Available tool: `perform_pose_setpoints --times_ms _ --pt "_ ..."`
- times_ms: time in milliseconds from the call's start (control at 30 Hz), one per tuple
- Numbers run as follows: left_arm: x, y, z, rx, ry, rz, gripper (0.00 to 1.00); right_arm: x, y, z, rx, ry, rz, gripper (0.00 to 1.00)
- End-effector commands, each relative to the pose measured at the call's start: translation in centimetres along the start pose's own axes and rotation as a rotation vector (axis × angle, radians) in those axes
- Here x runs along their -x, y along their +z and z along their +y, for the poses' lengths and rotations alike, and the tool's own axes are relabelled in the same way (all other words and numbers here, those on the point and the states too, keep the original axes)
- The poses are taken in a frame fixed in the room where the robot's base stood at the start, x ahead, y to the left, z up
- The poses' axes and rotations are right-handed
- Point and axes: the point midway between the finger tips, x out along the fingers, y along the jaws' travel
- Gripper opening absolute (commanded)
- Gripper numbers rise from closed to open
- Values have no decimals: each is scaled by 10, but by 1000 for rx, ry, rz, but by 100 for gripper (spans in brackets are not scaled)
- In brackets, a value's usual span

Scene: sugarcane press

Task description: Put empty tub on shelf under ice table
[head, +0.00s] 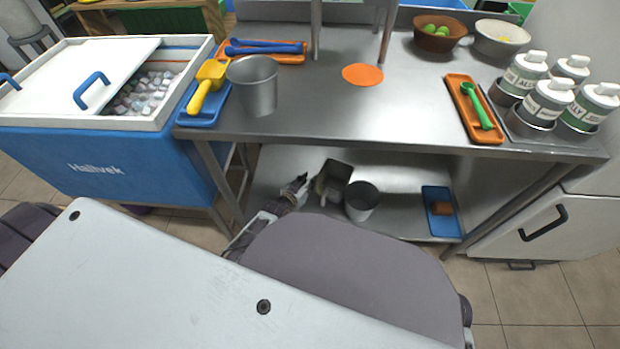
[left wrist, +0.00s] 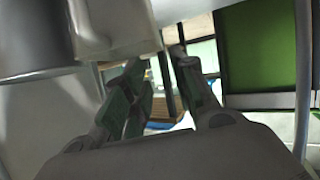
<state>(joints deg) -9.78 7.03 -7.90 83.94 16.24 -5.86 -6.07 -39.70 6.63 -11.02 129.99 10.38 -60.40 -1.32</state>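A small grey box-shaped tub (head: 335,174) sits on the metal shelf (head: 400,180) under the metal table (head: 330,112). It looks tilted; its inside is too dark to read. My left gripper (head: 303,187) reaches in over the shelf from the left, just left of the tub. In the left wrist view my left gripper (left wrist: 160,85) has its fingers apart, with nothing visible between them. A pale tub wall (left wrist: 112,28) shows above the left finger; whether they touch I cannot tell. My right gripper is not in view.
A metal bucket (head: 361,198) stands right of the tub on the shelf, with a blue tray (head: 441,213) farther right. A blue ice chest (head: 110,165) stands left. The table above carries a metal cup (head: 255,88), trays and bottles. Bare shelf lies between bucket and blue tray.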

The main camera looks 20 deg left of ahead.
Motion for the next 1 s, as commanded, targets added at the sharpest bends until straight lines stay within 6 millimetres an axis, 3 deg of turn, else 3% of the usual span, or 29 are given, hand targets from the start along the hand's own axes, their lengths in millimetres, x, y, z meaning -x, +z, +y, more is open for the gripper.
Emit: perform_pose_setpoints --times_ms 667,867,1000 --pt "4 0 1 1 2 -3 27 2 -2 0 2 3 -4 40" --pt "17 8 13 3 21 -51 27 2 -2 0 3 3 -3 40" --pt "38 17 29 5 47 -123 27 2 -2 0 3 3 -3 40"
